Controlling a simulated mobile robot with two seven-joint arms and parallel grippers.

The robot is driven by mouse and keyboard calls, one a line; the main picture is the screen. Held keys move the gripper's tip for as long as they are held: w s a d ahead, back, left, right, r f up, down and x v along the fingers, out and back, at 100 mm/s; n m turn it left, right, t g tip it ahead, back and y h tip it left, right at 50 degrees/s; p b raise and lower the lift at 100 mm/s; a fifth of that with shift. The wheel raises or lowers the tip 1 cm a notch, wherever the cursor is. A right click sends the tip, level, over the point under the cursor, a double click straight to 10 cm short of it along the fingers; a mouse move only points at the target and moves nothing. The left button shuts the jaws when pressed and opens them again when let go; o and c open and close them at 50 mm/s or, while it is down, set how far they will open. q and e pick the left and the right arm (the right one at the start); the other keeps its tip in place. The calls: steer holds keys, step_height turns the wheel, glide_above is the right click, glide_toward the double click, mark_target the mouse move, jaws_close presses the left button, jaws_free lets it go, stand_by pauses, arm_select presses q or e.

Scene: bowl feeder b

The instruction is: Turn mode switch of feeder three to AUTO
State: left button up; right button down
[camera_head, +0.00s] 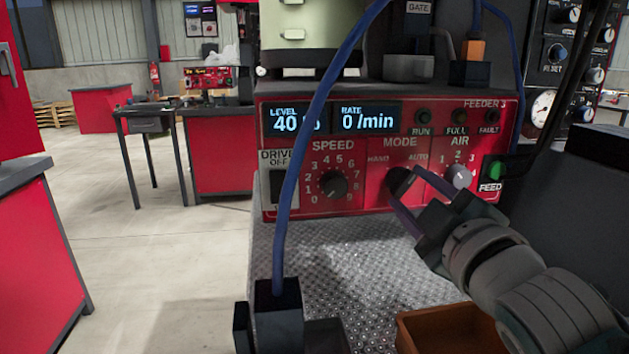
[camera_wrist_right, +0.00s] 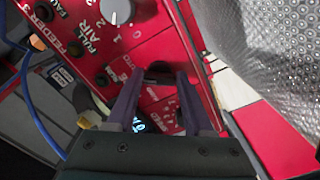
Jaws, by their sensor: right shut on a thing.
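The red control panel of feeder three (camera_head: 350,215) faces me, labelled FEEDER 3, and it also shows in the right wrist view (camera_wrist_right: 145,40). The dark mode switch (camera_head: 399,180) sits under the word MODE, between HAND on its left and AUTO on its right. My right gripper (camera_head: 402,188) is at the switch with its fingers shut on it. In the right wrist view the two purple fingers (camera_wrist_right: 158,80) stand either side of the dark knob. The fingers hide much of the knob, so I cannot tell which way it points. My left gripper is not in view.
The speed knob (camera_head: 332,185) is left of the mode switch, and the air knob (camera_head: 458,176) is close on its right. A blue cable (camera_head: 303,140) hangs in front of the panel. An orange-brown tray (camera_head: 450,330) lies below my right wrist.

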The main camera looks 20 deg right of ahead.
steer(key=shift+m, duration=1)
steer(key=shift+p, duration=0.3)
steer(key=shift+c, duration=1.4)
jaws_free()
steer(key=shift+s, duration=0.1)
steer(key=v, duration=0.9)
steer(key=shift+s+p, duration=0.35)
steer(key=shift+s, duration=0.05)
steer(key=shift+a, duration=0.1)
